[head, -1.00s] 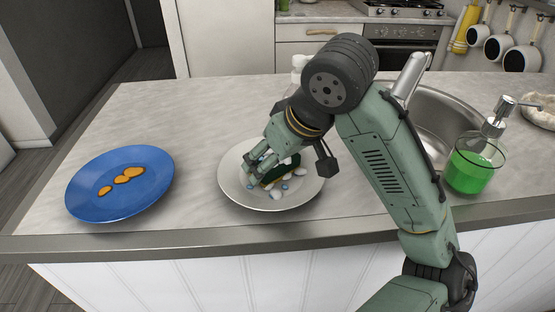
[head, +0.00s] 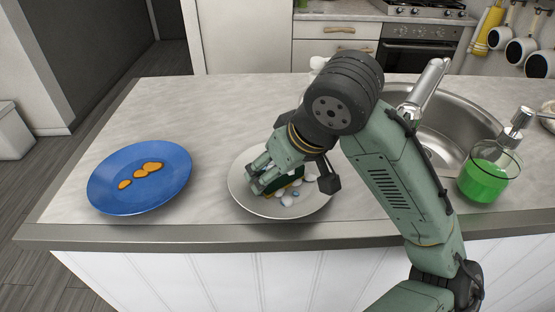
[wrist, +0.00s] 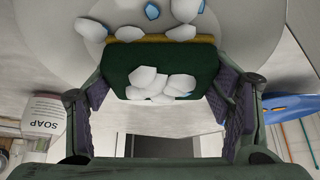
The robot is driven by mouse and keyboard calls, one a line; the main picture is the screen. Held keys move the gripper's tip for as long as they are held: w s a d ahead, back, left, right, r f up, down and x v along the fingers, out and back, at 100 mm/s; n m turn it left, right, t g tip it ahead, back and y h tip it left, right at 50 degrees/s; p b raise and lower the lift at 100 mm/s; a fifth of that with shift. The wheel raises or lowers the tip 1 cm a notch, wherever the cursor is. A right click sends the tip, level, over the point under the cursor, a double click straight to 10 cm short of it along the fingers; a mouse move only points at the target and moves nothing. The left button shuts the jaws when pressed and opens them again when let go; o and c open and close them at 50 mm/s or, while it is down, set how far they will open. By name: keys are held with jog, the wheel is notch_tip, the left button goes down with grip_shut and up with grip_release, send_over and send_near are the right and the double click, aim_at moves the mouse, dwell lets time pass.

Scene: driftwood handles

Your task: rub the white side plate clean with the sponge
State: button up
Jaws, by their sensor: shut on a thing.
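The white side plate (head: 248,203) lies on the worktop near its front edge, with white and blue blobs (head: 291,197) on it. My gripper (head: 262,180) is over the plate's left and middle part, shut on the sponge (head: 283,184). The sponge is dark green with a yellow layer, and my fingers hide part of it in the head view. In the wrist view the sponge (wrist: 190,62) sits between both fingers, with white clumps on its green face. More white and blue pieces (wrist: 178,14) lie on the plate beside it. I cannot tell whether the sponge touches the plate.
A blue plate (head: 115,197) with orange stains stands to the left. A steel sink (head: 440,140) and a glass of green liquid with a pump (head: 484,178) are at the right. A soap bottle (wrist: 43,125) shows in the wrist view. Worktop between the plates is clear.

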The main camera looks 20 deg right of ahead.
jog(key=shift+s+d, duration=0.4)
jog(key=shift+d, duration=0.15)
jog(key=shift+w+d+r, duration=0.1)
jog(key=shift+d+r, duration=0.1)
jog(key=shift+d, duration=0.35)
jog(key=shift+w+d, duration=0.35)
jog(key=shift+w, duration=0.1)
jog(key=shift+w+a+r+p, duration=0.1)
jog(key=shift+w+a+p, duration=0.05)
jog(key=shift+w+p, duration=0.45)
jog(key=shift+w+a, duration=0.3)
jog(key=shift+a, duration=0.6)
jog(key=shift+s+a+r, duration=0.1)
jog(key=shift+s+a, duration=0.3)
jog(key=shift+s, duration=0.15)
jog(key=shift+s+d, duration=0.1)
jog(key=shift+s, duration=0.45)
jog(key=shift+s+d+f, duration=0.25)
jog(key=shift+s+d, duration=0.05)
jog(key=shift+d, duration=0.3)
jog(key=shift+w+d, duration=0.1)
jog(key=shift+d, duration=0.35)
jog(key=shift+w+d+f, duration=0.15)
jog(key=shift+w+d, duration=0.15)
jog(key=shift+w, duration=0.1)
